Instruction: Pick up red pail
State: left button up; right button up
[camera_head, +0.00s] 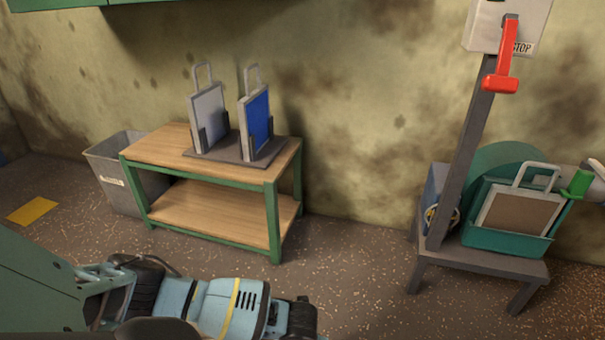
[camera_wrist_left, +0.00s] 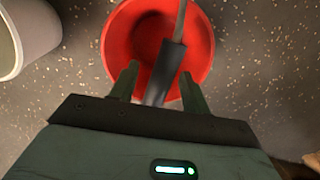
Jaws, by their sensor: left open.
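The red pail (camera_wrist_left: 118,45) is below my left gripper in the left wrist view, seen from above with its round opening facing me. Its bail carries a dark grip (camera_wrist_left: 168,65). My left gripper (camera_wrist_left: 160,88) is open, with one finger on each side of the grip in the picture. I cannot tell the height gap between fingers and grip. The red pail does not show in the head view. My right gripper is out of view.
A whitish bucket (camera_wrist_left: 28,35) stands left of the pail. In the head view, a wooden-topped bench (camera_head: 160,148) holds two framed panels, with a grey bin (camera_head: 112,165) beside it. A stand (camera_head: 480,255) with a red lever (camera_head: 502,75) is at right. Speckled floor between them is clear.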

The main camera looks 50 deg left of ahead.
pick_arm(q)
jog(key=shift+f, duration=0.2)
dwell(0.3)
grip_shut()
